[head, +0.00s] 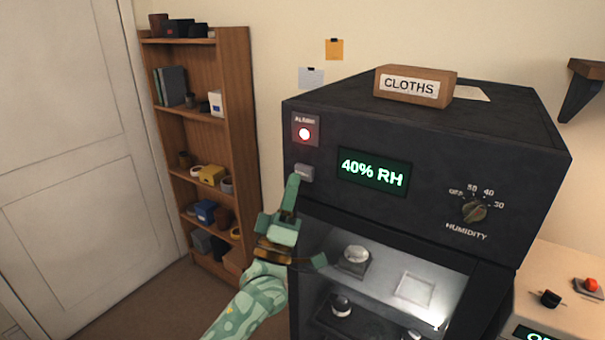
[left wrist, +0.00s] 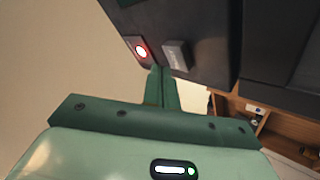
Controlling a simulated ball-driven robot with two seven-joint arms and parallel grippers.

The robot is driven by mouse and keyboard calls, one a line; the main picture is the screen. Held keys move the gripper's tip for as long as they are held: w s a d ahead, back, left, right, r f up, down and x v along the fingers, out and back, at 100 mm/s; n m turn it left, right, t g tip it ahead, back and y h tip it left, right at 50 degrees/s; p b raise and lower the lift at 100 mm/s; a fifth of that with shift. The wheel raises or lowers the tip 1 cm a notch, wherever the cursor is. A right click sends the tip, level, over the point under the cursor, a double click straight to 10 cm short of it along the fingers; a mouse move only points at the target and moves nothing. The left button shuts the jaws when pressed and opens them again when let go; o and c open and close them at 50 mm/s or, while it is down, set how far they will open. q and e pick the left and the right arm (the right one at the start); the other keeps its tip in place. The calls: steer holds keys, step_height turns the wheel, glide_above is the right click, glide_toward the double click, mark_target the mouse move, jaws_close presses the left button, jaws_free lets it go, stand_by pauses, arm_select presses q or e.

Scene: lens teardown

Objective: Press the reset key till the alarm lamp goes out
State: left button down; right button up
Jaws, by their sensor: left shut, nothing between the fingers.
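My right gripper is not in view.
The dark cabinet (head: 430,133) has a green humidity display (head: 373,172) and a humidity knob (head: 474,210). A cloths box (head: 414,84) stands on top. Below is a lit glass-fronted compartment. A shelf unit (head: 240,130) stands behind at the left. Open wall shows between them.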

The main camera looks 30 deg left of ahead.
arm_select(q)
steer(key=shift+w, duration=0.15)
stand_by(0.7)
steer(key=shift+w, duration=0.3)
steer(key=shift+w+d, duration=0.1)
steer(key=shift+w, duration=0.35)
stand_by(0.6)
steer(key=shift+s, duration=0.2)
steer(key=shift+s+p, duration=0.45)
steer(key=shift+s, duration=0.25)
steer(key=s, duration=0.1)
steer(key=s+p, duration=0.1)
steer(key=s, duration=0.1)
steer(key=s+p, duration=0.1)
steer(key=s, duration=0.1)
steer(key=shift+a, duration=0.25)
